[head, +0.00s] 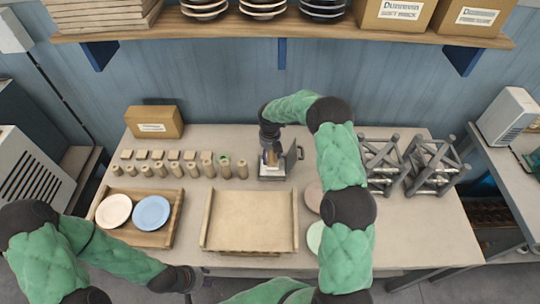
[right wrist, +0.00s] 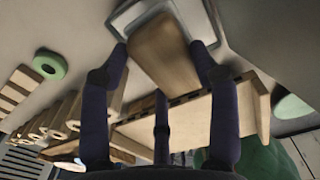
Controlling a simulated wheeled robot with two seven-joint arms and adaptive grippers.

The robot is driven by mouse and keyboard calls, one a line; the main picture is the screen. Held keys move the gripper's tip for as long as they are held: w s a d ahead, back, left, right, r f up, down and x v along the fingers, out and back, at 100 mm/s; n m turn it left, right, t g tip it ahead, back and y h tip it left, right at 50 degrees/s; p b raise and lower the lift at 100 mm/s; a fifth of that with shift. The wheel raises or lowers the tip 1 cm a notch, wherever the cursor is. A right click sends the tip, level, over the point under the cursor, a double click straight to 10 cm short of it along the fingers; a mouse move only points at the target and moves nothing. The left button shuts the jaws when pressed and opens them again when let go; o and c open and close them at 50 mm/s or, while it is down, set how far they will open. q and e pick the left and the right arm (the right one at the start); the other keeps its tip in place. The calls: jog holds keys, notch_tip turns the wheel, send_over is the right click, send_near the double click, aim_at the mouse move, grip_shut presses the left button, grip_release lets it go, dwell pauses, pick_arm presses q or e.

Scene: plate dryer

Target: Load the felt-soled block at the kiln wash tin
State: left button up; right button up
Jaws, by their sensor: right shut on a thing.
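My right gripper (head: 270,148) points down over the kiln wash tin (head: 272,178), a small square grey metal tin with an upright flap at its right side. In the right wrist view the fingers (right wrist: 165,65) are shut on a tan wooden block (right wrist: 168,48). The block's far end is at or within the tin's metal rim (right wrist: 120,22); contact with the bottom cannot be told, and its sole is hidden. My left gripper (head: 190,280) is low at the table's front edge, away from the tin; its jaws are unclear.
Several wooden pegs (head: 160,170) and small blocks (head: 158,155) stand left of the tin. A tray with white and blue plates (head: 152,212) is front left. An empty wooden tray (head: 250,220) lies front centre. Metal racks (head: 430,160) stand right. A shelf (head: 290,40) overhangs behind.

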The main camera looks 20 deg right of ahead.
aim_at(270, 155)
jog(key=shift+r+p, duration=0.9)
jog(key=shift+r, duration=0.85)
